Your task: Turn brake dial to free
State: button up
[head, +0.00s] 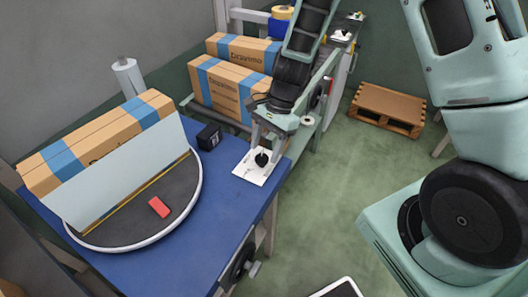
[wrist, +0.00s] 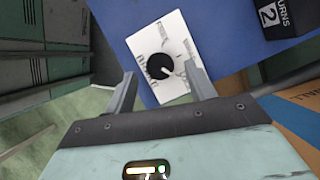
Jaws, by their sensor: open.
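The brake dial is a black round knob (wrist: 160,66) on a white plate (wrist: 178,88) at the edge of the blue table. In the wrist view its white pointer mark is at the knob's lower right; the plate's lettering is too blurred to read surely. In the head view the knob (head: 262,159) and its plate (head: 249,175) sit at the table's right corner. My gripper (wrist: 158,84) is open, with one finger on either side of the knob in the wrist view. It also shows in the head view (head: 266,143), just over the dial. I cannot tell whether the fingers touch the knob.
A round turntable (head: 180,207) with an upright panel (head: 125,172) and a red block (head: 159,207) fills the left of the blue table (head: 225,241). A black box (head: 209,137) stands left of the dial. Cartons (head: 226,88) lie behind; a pallet (head: 386,109) is on the floor.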

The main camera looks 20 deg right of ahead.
jog(key=shift+x, duration=1)
jog(key=c, duration=1)
jog(key=shift+o, duration=0.2)
